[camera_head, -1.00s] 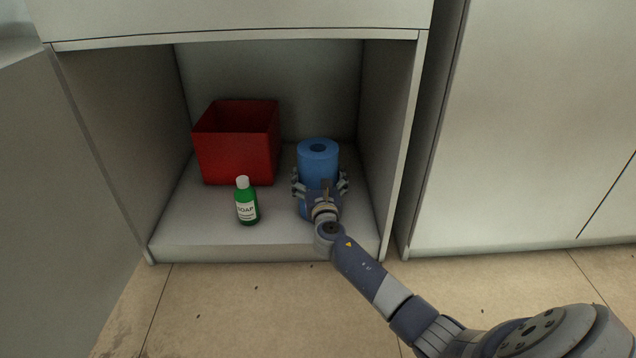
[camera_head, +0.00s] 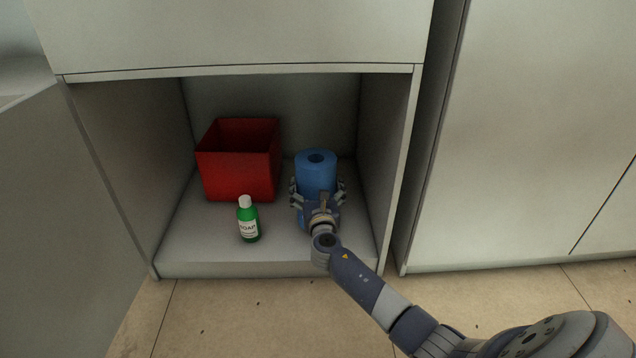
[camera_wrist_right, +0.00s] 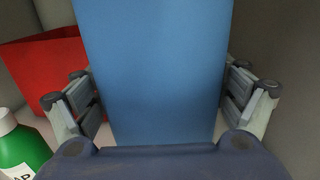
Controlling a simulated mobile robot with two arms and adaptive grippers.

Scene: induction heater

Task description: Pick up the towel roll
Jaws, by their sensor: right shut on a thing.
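The blue towel roll (camera_head: 316,172) stands upright in the open cabinet, to the right of the red box. In the right wrist view the roll (camera_wrist_right: 152,75) fills the middle of the picture. My right gripper (camera_head: 317,193) reaches in from the front and is shut on the roll, with fingers on both its left and right sides. In the wrist view the gripper's fingers (camera_wrist_right: 160,98) flank the roll. The roll's lower part is hidden behind the gripper in the head view. My left gripper is not in view.
A red open box (camera_head: 238,172) stands at the back left of the cabinet floor (camera_head: 215,254). A green soap bottle (camera_head: 248,222) with a white cap stands left of the roll. The cabinet's right wall (camera_head: 385,165) is close to the roll's right.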

